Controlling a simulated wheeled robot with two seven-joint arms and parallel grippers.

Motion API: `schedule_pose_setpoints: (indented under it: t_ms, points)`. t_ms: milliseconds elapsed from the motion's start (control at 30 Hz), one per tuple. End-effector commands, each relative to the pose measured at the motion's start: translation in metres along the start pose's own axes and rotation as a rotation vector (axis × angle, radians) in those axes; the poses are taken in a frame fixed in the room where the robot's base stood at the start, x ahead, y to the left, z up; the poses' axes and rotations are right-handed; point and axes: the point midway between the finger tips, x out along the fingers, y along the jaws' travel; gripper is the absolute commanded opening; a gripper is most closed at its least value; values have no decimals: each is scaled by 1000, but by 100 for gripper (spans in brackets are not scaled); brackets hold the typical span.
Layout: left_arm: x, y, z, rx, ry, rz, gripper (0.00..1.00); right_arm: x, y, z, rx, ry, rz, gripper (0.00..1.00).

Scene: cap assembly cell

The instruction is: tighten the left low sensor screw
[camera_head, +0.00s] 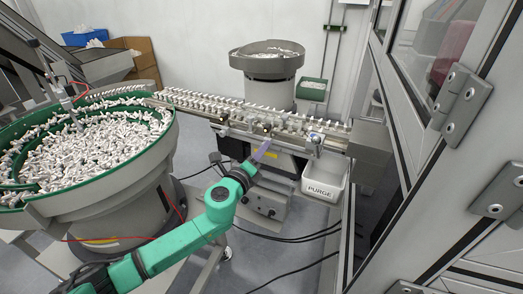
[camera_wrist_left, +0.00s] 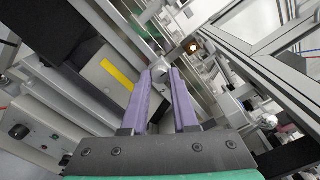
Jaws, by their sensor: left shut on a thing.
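My left gripper (camera_head: 264,148) reaches in to the front side of the conveyor rail, below a small sensor with an amber light (camera_head: 267,127). In the left wrist view its two purple fingers (camera_wrist_left: 161,72) are closed on a round silver screw head (camera_wrist_left: 158,66), which I take to be the left low sensor screw. The fingertips partly cover the screw. The sensor's amber light (camera_wrist_left: 193,47) shows just beyond the fingertips to the right. In the head view the screw is hidden by the fingers. My right gripper is in neither view.
The conveyor (camera_head: 205,102) carries rows of white parts past the rail. A green-rimmed bowl (camera_head: 100,205) full of parts stands left. A second bowl feeder (camera_head: 268,62) is behind. Metal door frames (camera_head: 455,110) close off the right.

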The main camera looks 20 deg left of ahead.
Motion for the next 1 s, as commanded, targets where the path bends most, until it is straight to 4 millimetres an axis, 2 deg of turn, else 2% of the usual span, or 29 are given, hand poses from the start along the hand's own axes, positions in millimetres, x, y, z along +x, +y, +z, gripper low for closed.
schedule_pose_setpoints:
  t_ms: [133,167,200,233,533,667,767,1000]
  points:
    - [0,1,-1,1,1,1,0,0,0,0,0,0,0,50]
    - [0,1,-1,1,1,1,35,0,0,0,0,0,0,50]
    - [0,1,-1,0,1,1,50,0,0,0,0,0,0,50]
    - [0,1,-1,0,1,1,57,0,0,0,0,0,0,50]
    - [-1,1,0,-1,0,1,57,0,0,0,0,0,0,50]
    - [-10,2,-1,-1,0,2,57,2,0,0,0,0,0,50]
    - [-29,3,-2,0,4,3,57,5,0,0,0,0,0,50]
    - [-96,6,-5,2,6,6,57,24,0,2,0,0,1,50]
